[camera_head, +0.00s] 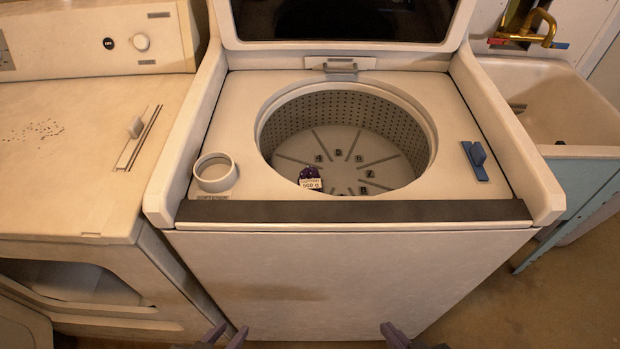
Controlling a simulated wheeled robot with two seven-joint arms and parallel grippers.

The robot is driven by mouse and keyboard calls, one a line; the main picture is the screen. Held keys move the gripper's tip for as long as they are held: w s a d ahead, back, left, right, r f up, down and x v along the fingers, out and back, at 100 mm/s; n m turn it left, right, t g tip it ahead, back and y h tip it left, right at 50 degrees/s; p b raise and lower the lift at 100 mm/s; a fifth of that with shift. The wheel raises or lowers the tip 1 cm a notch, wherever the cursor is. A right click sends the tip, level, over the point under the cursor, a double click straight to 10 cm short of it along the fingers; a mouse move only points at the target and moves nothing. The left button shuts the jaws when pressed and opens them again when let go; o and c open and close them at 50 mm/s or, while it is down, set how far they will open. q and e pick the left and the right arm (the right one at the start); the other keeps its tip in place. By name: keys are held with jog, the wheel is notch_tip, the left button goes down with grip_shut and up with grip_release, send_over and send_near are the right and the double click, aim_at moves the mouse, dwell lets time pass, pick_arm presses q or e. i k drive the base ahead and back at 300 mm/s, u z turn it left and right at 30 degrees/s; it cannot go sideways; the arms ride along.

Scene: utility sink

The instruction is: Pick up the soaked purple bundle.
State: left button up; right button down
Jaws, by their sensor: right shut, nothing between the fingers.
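A small dark purple bundle (309,172) lies on the floor of the washer drum (340,122), at its near left side. A white label with dark print, partly reading 500 G, covers its near side. Whether it is wet cannot be told. My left gripper (226,336) shows only its tips at the bottom edge, in front of the washer, and its jaw state is unclear. My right gripper (398,337) is at the bottom edge further right, shut and empty. Both are well short of the drum and apart from the bundle.
The washer's lid (345,20) stands open behind the drum. A softener cup (215,172) sits left of the opening and a blue latch (476,160) right of it. The dark front strip (350,211) edges the top. A sink (550,95) with a brass tap stands right.

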aim_at(309, 177)
jog(key=z, duration=0.55)
jog(key=k, duration=1.3)
jog(key=u, duration=0.25)
jog(key=i, duration=0.75)
jog(key=u, duration=1.4)
jog(key=i, duration=0.45)
jog(key=u, duration=0.4)
